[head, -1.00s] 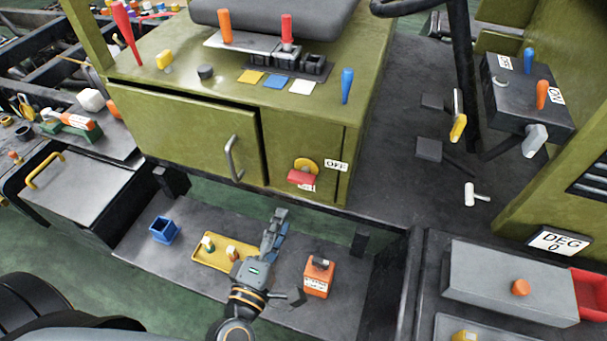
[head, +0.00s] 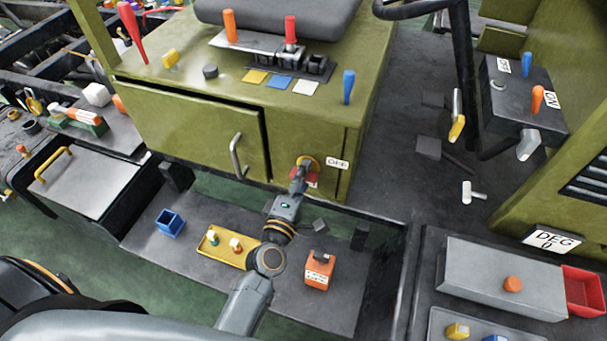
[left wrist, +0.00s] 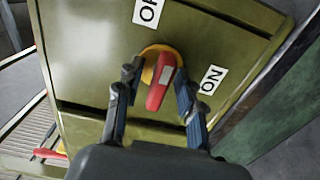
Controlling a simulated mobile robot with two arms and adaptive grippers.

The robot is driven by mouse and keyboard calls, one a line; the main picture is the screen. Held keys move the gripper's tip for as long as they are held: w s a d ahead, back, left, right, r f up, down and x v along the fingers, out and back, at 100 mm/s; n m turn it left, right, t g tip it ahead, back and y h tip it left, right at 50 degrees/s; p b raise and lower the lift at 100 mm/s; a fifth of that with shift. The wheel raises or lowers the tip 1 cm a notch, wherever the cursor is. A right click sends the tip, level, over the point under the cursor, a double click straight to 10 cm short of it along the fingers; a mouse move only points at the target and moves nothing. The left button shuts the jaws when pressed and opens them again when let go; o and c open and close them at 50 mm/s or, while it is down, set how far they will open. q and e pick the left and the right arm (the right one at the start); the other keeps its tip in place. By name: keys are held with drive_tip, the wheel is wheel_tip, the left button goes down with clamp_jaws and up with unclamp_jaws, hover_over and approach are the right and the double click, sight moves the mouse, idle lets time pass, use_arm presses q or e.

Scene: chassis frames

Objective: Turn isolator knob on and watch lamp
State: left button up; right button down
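The isolator knob is a red handle on a yellow round base (head: 308,162), on the front of the olive cabinet. In the left wrist view the red handle (left wrist: 160,84) shows clearly, with an OFF label (left wrist: 148,10), partly cut off, above it and an ON label (left wrist: 212,80) to its right. My left gripper (head: 299,170) is at the knob and hides part of it in the head view. In the left wrist view its fingers (left wrist: 158,84) are apart, one on each side of the handle, with gaps visible. I cannot pick out a lamp for certain. My right gripper is not in view.
The cabinet door handle (head: 237,156) sticks out to the left. Below are an orange block (head: 319,269), a yellow tray (head: 212,256) and a blue bin (head: 170,223). A dark switch box (head: 520,105) stands at right.

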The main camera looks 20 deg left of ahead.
use_arm(q)
clamp_jaws()
